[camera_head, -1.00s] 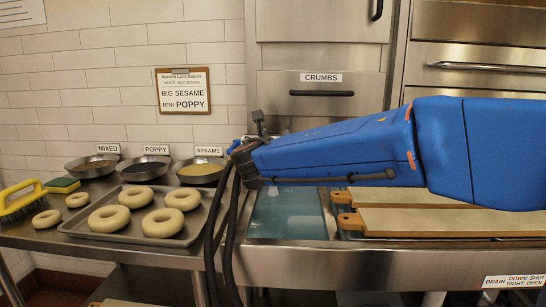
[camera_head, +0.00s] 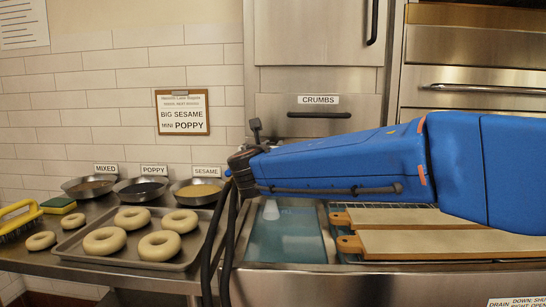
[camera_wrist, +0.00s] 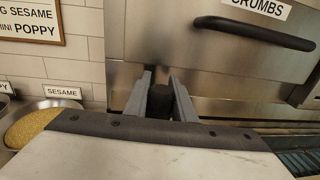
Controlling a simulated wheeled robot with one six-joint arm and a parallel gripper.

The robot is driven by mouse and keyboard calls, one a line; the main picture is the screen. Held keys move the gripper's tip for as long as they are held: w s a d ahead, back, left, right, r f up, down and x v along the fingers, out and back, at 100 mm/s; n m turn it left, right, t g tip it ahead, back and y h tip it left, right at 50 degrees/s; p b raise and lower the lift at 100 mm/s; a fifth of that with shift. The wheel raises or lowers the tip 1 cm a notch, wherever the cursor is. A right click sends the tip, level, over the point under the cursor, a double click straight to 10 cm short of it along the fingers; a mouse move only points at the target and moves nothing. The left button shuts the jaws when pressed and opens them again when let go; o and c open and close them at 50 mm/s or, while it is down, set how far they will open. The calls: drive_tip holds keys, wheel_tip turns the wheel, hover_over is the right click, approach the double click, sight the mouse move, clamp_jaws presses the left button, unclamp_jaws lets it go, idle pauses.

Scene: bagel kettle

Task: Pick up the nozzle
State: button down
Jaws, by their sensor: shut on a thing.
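My gripper (camera_wrist: 160,88) shows in the wrist view with both grey jaws closed on a short black cylinder, which I take for the nozzle (camera_wrist: 160,102). Only its dark end shows between the jaws; the rest is hidden. The jaws point toward the steel front under the CRUMBS label. In the head view my blue arm reaches left above the kettle (camera_head: 262,248) of blue water, and its dark wrist end hides the jaws and nozzle. A small pale cone (camera_head: 270,210) shows below the wrist over the water; I cannot tell what it is.
Boards (camera_head: 440,246) with wooden ends lie right of the kettle. A tray (camera_head: 178,259) of bagels and several topping bowls, including the sesame bowl (camera_head: 197,192), stand left. Dark hoses hang in front of the counter. A steel drawer front (camera_head: 300,124) stands behind.

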sight(275, 131)
wheel_tip(275, 131, up, 4)
drive_tip(key=s+r, duration=0.2)
drive_tip(key=s, duration=1.7)
drive_tip(key=shift+a, duration=0.3)
drive_tip(key=shift+a+f, duration=0.1)
